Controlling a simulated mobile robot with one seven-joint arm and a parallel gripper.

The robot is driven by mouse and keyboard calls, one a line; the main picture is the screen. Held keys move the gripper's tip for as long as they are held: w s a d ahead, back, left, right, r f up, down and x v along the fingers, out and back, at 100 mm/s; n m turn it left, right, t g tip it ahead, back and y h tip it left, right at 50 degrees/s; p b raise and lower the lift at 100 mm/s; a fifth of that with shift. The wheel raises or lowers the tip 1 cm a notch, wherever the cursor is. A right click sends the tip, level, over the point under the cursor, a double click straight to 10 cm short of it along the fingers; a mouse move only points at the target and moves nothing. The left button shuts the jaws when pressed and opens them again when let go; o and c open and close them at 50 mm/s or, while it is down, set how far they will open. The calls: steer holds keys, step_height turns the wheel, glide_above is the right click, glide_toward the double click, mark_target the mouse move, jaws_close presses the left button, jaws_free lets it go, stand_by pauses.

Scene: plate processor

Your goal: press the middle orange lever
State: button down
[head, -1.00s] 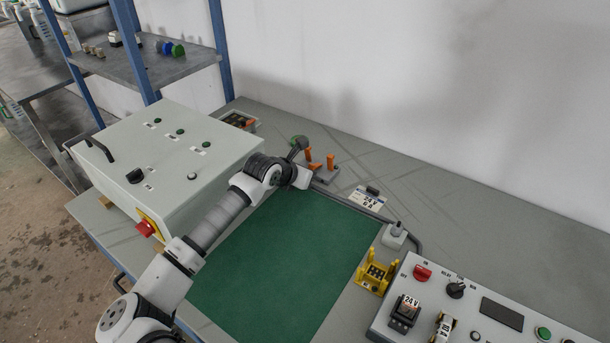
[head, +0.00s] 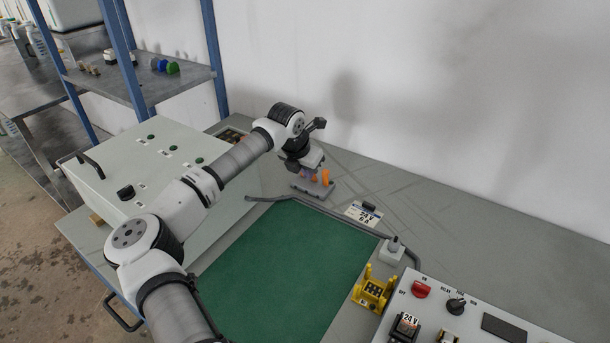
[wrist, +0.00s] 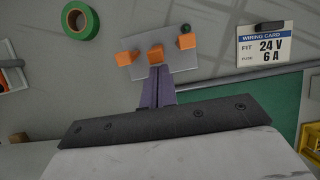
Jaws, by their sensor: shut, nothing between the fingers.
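Three orange levers stand in a row on a light grey plate (wrist: 182,62) in the wrist view. The middle orange lever (wrist: 155,51) lies between the left lever (wrist: 128,57) and the right lever (wrist: 186,41). My gripper (wrist: 158,70) is shut and empty, its fingertips just below the middle lever in the picture. I cannot tell whether they touch it. In the head view, my gripper (head: 306,172) points down over the lever plate (head: 314,191). An orange lever (head: 325,176) shows there, with others partly hidden by my gripper.
A green tape roll (wrist: 75,22) and a wiring card (wrist: 265,45) lie near the levers. A pale control box (head: 155,160) stands left; a yellow holder (head: 374,289) and switch panel (head: 465,312) are front right.

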steer(key=shift+r, duration=0.25)
steer(key=shift+r, duration=0.65)
steer(key=shift+p, duration=0.3)
step_height(320, 180, up, 10)
steer(key=p, duration=0.4)
steer(key=shift+a, duration=0.1)
